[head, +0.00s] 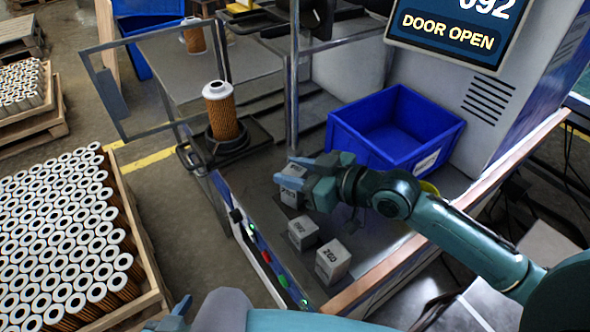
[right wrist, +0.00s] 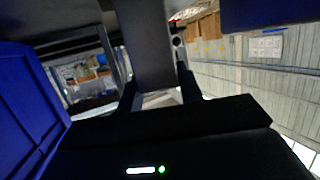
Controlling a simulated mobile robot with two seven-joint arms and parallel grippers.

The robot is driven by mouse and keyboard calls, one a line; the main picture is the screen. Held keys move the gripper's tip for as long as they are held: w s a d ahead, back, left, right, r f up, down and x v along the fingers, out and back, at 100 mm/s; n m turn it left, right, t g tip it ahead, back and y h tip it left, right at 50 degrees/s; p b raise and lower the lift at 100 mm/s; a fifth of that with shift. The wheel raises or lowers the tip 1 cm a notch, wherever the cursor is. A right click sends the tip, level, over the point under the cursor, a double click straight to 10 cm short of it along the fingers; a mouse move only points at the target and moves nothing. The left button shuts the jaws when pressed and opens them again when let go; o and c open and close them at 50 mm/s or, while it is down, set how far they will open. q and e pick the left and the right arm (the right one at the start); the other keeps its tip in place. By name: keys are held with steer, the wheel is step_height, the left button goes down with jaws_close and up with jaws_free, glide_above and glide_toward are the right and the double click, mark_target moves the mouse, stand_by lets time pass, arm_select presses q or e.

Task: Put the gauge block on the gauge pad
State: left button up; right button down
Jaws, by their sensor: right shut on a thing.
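Several pale cube-shaped blocks with printed labels are at the machine's front in the head view. My right gripper (head: 303,180) is shut on the rearmost labelled block (head: 289,197), whose upper part its fingers partly cover. In the right wrist view, a dark grey shape (right wrist: 148,45) lies between its fingers. A second block (head: 303,232) and a third block (head: 332,261) stand apart on the grey surface nearer me. I cannot tell which is the gauge block, nor pick out a gauge pad. My left gripper (head: 178,312) shows only partly at the bottom edge; its opening is unclear.
A blue bin (head: 395,128) stands behind my right gripper. A filter cartridge (head: 220,109) stands upright in a dark round holder (head: 228,142) to the left. A crate of cartridges (head: 145,235) fills the lower left. A screen (head: 450,32) reads DOOR OPEN. A thin upright post stands behind the blocks.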

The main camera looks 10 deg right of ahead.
steer(key=c, duration=0.9)
jaws_free()
steer(key=shift+d, duration=0.1)
steer(key=shift+v, duration=5.95)
steer(key=shift+r, duration=0.1)
